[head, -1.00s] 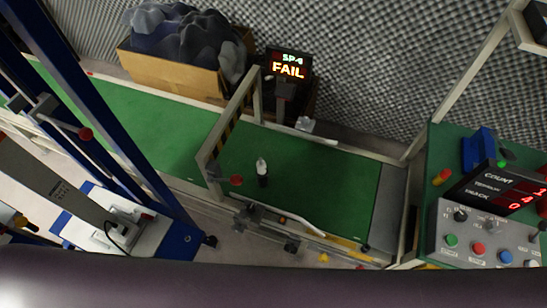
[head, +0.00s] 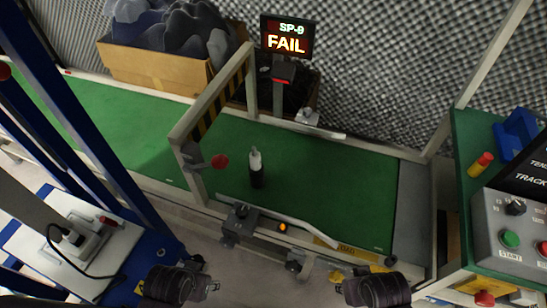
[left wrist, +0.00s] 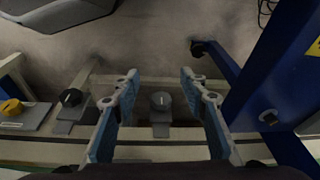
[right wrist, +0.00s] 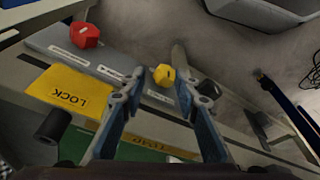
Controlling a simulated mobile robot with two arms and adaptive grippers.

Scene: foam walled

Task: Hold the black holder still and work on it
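A small upright object with a black lower part and white top (head: 256,170) stands on the green belt (head: 330,190); I cannot tell if it is the black holder. A black clamp-like block (head: 240,217) sits on the belt's near rail. My left gripper (head: 182,268) is low in the head view, on the near side of the rail. My right gripper (head: 362,268) is also near the rail, fingers apart (right wrist: 160,74), with a yellow knob (right wrist: 163,75) seen between the tips.
A gate frame (head: 212,105) with a red knob spans the belt. A FAIL display (head: 286,38) and a cardboard box (head: 155,68) of dark lumps stand behind. A control panel (head: 510,235) is at right. In the right wrist view are a yellow LOCK plate (right wrist: 70,92) and red knob (right wrist: 85,35).

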